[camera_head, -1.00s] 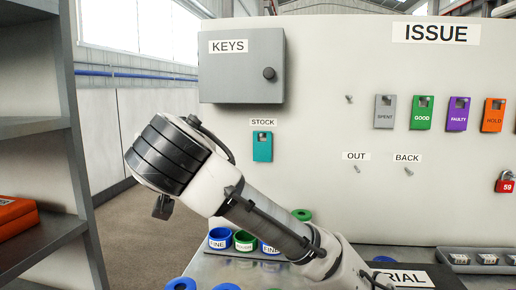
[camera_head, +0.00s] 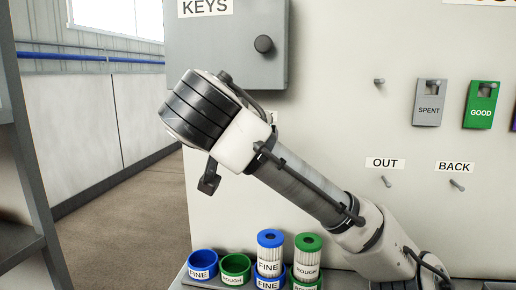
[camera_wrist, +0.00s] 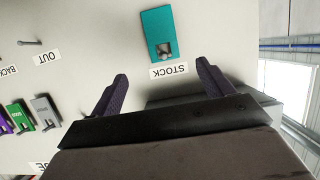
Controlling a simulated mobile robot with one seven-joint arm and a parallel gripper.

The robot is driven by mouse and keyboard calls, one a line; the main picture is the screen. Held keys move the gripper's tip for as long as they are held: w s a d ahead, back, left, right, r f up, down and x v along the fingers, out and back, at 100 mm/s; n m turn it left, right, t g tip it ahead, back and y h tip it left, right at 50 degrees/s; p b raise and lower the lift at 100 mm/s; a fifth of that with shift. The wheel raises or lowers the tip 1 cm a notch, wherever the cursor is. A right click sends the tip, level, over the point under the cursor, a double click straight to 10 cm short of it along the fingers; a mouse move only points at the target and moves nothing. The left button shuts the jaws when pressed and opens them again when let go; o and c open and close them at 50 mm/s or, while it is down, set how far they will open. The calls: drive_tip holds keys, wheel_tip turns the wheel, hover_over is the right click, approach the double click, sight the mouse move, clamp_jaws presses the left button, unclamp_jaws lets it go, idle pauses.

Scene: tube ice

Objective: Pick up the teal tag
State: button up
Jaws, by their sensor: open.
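The teal tag (camera_wrist: 159,32) hangs flat on the pale board (camera_wrist: 90,35), on a small peg through its slot. It shows in the wrist view, which sees the board upside down, with the STOCK label (camera_wrist: 169,71) beside the tag's slotted end. My gripper (camera_wrist: 162,72) is open and empty. Its two dark fingers point toward the board, and the tag lies beyond the gap between them, apart from both.
The grey KEYS cabinet (camera_head: 225,50) juts from the board above my arm. Grey SPENT (camera_head: 429,103) and green GOOD (camera_head: 481,105) tags hang at right. Bare OUT (camera_head: 387,181) and BACK (camera_head: 456,183) pegs stick out. Blue and green holders, two with filters, stand below. A shelf (camera_head: 20,180) edges the left.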

drive_tip(key=p+x, duration=0.3)
drive_tip(key=x, duration=0.8)
drive_tip(key=shift+w+a+f, duration=0.15)
drive_tip(key=shift+w+f, duration=0.15)
drive_tip(key=shift+f, duration=0.05)
drive_tip(key=c, duration=1)
drive_tip(key=shift+c, duration=0.3)
drive_tip(key=shift+r, duration=0.15)
